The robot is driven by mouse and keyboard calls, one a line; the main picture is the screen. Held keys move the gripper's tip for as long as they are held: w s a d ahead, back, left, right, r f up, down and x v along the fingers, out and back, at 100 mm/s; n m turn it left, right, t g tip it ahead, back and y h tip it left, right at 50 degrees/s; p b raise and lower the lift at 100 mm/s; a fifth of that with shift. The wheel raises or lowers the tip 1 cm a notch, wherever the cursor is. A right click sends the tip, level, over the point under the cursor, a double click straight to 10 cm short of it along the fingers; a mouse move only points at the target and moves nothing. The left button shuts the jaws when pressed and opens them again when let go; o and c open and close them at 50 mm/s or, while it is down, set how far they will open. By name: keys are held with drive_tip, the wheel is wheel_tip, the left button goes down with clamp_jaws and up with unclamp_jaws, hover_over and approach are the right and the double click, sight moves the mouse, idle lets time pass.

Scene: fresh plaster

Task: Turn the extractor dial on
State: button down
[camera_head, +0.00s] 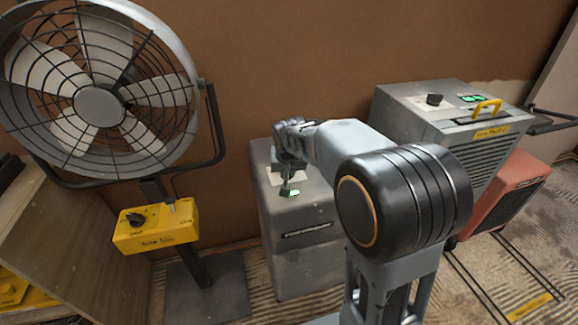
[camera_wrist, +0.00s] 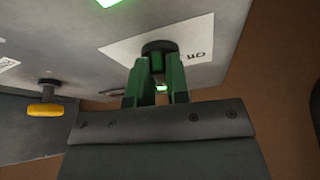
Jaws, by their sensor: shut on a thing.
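A grey box-shaped unit (camera_head: 291,253) stands in the middle of the head view, with a dark nameplate too small to read and a lit green display (camera_head: 290,193) on top. My gripper (camera_head: 289,170) is above its top panel. In the wrist view my gripper (camera_wrist: 160,68) has its green fingers closed on the sides of a round black dial (camera_wrist: 160,46). The dial sits on a white label (camera_wrist: 125,50) whose lettering is partly visible. The dial's pointer is hidden. In the head view my arm and gripper hide the dial.
A large fan (camera_head: 100,105) with a yellow control box (camera_head: 155,228) stands at left. A grey machine (camera_head: 440,125) with a knob and yellow handle stands at right, near a red unit (camera_head: 505,190). A brown wall is close behind.

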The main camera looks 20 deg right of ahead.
drive_tip(key=m, duration=0.1)
drive_tip(key=m+h, duration=0.1)
drive_tip(key=m, duration=0.1)
drive_tip(key=shift+a+f+g+b, duration=0.1)
drive_tip(key=shift+a+g+b, duration=0.2)
drive_tip(key=shift+g, duration=0.1)
drive_tip(key=shift+w+a+m+g+h+b, duration=0.1)
drive_tip(key=shift+m+g+h+b, duration=0.2)
drive_tip(key=shift+m, duration=0.65)
drive_tip(key=shift+w+a+m+h+b, duration=0.1)
drive_tip(key=shift+m+h, duration=0.3)
drive_tip(key=shift+m, duration=0.55)
drive_tip(key=c, duration=1.1)
unclamp_jaws()
drive_tip(key=p+v, duration=0.3)
drive_tip(key=v, duration=1.1)
drive_tip(key=shift+p, duration=0.3)
